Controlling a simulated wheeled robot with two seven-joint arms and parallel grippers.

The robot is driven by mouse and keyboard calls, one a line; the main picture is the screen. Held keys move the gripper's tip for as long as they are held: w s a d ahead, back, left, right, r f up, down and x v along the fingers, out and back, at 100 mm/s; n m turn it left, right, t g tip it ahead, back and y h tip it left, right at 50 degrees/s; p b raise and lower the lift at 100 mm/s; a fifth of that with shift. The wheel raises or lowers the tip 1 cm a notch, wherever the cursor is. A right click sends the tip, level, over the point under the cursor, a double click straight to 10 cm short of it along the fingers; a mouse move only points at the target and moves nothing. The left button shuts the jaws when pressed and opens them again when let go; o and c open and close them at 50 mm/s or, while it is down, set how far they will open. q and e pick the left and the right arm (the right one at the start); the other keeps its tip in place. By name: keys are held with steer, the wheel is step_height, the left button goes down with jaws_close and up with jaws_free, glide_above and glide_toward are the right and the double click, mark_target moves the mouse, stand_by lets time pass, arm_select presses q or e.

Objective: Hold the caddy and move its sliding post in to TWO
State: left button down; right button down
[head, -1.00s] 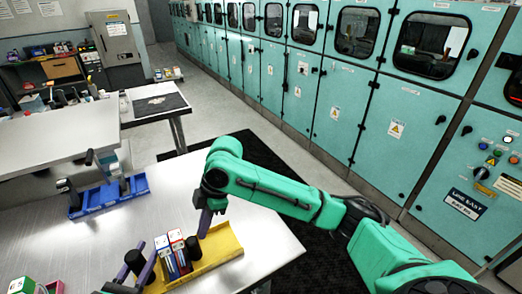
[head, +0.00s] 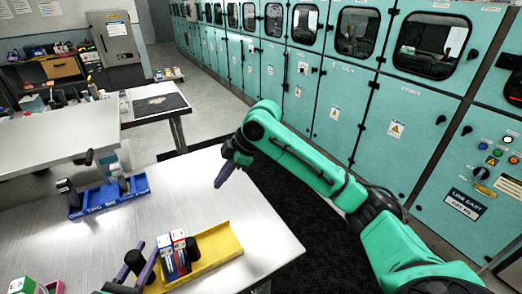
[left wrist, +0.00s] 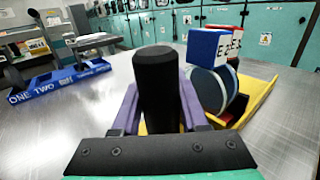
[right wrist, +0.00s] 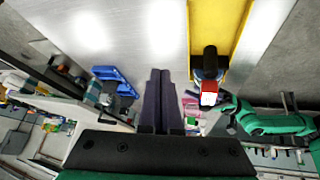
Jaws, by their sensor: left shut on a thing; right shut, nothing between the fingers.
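The yellow caddy (head: 222,241) lies on the metal table, with two red, white and blue modules (head: 172,256) standing upright side by side. A black post (head: 193,249) stands against their right side; it also shows in the right wrist view (right wrist: 210,58). My left gripper (left wrist: 157,105) is shut on a black upright post (left wrist: 157,82) at the caddy's left end, left of the modules. My right gripper (head: 217,186) is shut and empty, raised above the table behind the caddy; its closed purple fingers (right wrist: 160,100) touch nothing. Any label on the yellow caddy is hidden.
A blue caddy (head: 103,205) with black posts, marked ONE and TWO in the left wrist view (left wrist: 60,80), stands at the back left of the table. A green and red thing (head: 22,286) is at the front left. The table between is bare.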

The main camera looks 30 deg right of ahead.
arm_select(q)
steer(key=c, duration=0.8)
jaws_free()
arm_select(e)
steer(key=w+d+f+m+t+h, duration=0.2)
steer(key=w+d, duration=0.4)
steer(key=d, duration=0.3)
steer(key=w+d+f+m+t+h, duration=0.2)
steer(key=w+d+t, duration=0.4)
steer(key=d, duration=0.4)
steer(key=f+m, duration=0.1)
steer(key=m, duration=0.1)
steer(key=shift+m, duration=0.4)
steer(key=shift+r, duration=0.1)
arm_select(q)
step_height(320, 180, up, 8)
steer(key=p, duration=0.8)
steer(key=shift+f, duration=0.2)
arm_select(e)
step_height(320, 180, up, 8)
arm_select(q)
steer(key=shift+f, duration=0.1)
arm_select(e)
steer(key=shift+f, duration=0.2)
arm_select(q)
steer(key=shift+b+v, duration=2.05)
steer(key=shift+v, duration=2.5)
arm_select(e)
steer(key=shift+f, duration=1.95)
